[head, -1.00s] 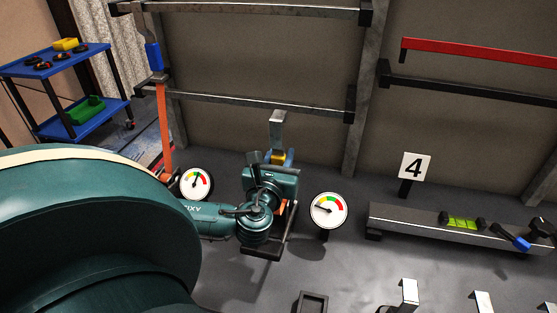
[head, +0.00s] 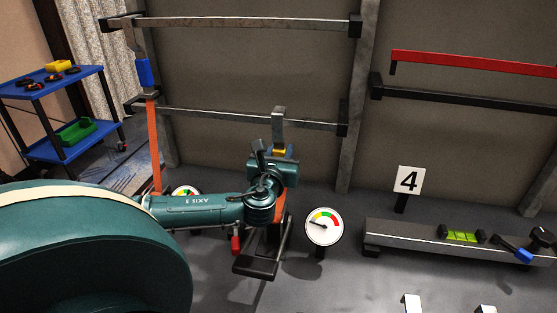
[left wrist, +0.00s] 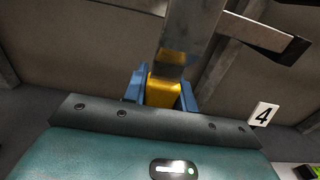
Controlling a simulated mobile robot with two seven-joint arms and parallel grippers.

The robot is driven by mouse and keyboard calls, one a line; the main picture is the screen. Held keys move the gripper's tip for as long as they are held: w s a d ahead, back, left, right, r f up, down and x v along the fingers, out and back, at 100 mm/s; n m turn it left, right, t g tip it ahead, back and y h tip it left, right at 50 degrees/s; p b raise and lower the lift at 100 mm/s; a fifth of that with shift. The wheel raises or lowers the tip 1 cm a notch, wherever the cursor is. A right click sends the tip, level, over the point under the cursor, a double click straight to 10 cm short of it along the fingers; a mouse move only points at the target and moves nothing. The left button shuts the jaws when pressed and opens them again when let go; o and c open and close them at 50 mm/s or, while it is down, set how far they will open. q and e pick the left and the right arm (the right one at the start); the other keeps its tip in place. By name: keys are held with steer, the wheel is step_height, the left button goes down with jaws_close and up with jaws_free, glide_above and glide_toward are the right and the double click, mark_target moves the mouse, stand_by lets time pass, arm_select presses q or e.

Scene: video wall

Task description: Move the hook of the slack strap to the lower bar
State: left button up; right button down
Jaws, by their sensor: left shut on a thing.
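My left gripper (head: 282,153) is shut on the yellow grip (left wrist: 165,90) of a metal hook (head: 279,122). The blue fingers show on both sides of the grip in the left wrist view. The hook stands upright, its top slightly above the line of the lower bar (head: 220,119) in the head view, near the bar's right end. Whether it touches the bar or is around it I cannot tell. An orange strap (head: 285,224) shows below the gripper, mostly hidden by my arm. The upper bar (head: 250,22) runs above. My right gripper is out of view.
Another orange strap (head: 154,145) with a blue grip (head: 143,72) hangs straight at the left. A round gauge (head: 324,226) stands right of my gripper; another (head: 186,190) is partly behind my arm. A level (head: 460,240) and a "4" sign (head: 408,180) are at the right.

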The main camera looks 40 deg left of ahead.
arm_select(q)
steer(key=w+b, duration=0.1)
steer(key=w+a+f+b, duration=0.2)
steer(key=shift+w+f, duration=0.25)
steer(key=shift+w, duration=0.15)
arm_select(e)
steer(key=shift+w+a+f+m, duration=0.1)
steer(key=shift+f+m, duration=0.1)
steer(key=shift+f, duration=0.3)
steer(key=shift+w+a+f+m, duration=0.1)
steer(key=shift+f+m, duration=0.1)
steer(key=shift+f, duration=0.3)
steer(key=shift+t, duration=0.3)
arm_select(q)
steer(key=o, duration=1)
steer(key=shift+f, duration=0.1)
steer(key=shift+s, duration=0.1)
steer(key=v, duration=1.3)
